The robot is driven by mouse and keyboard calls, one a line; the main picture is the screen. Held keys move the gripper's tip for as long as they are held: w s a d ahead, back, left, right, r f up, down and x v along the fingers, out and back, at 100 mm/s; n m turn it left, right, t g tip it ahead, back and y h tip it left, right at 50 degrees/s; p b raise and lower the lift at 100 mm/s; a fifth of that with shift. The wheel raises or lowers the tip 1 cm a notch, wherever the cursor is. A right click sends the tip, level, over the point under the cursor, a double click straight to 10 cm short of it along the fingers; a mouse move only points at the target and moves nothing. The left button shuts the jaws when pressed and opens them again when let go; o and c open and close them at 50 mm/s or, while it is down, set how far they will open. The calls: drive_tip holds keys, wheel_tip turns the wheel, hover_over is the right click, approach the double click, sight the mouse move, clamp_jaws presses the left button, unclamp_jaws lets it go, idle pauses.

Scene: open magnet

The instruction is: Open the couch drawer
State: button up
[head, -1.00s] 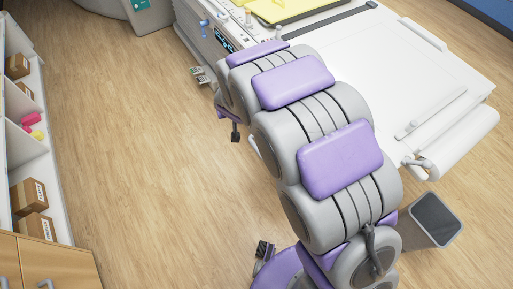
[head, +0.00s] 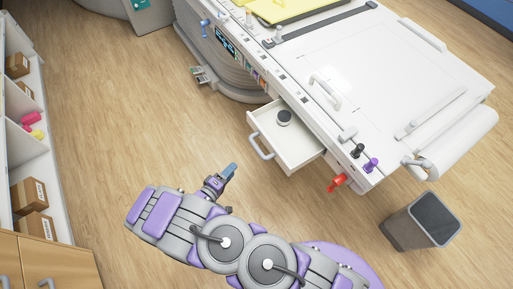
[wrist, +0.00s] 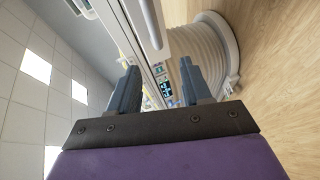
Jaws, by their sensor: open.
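The couch drawer (head: 300,151) is pulled out from the side of the white couch (head: 410,95) in the head view. A round dark-topped object (head: 284,118) sits inside it. The drawer's handle (head: 260,147) is on its front face. My gripper (head: 229,170) is left of and below the handle, apart from it, over the floor. In the wrist view my gripper (wrist: 157,84) has its two fingers spread, with nothing held between them. A pale bar, perhaps a handle (wrist: 151,24), shows beyond the fingers.
A control panel (head: 225,40) is on the couch's side. A red knob (head: 338,182) sticks out at its near corner. A grey bin (head: 421,222) stands at the lower right. Shelves with boxes (head: 32,193) line the left. The wood floor between is clear.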

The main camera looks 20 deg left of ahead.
sight(257, 148)
drive_tip(key=shift+n+t+h, duration=0.3)
drive_tip(key=b+x, duration=0.1)
drive_tip(key=x, duration=0.4)
drive_tip(key=b+x, duration=0.1)
drive_tip(key=x, duration=0.5)
drive_tip(key=d+b+x, duration=0.1)
drive_tip(key=x, duration=0.4)
drive_tip(key=shift+d+f, duration=0.25)
drive_tip(key=shift+f, duration=0.1)
clamp_jaws()
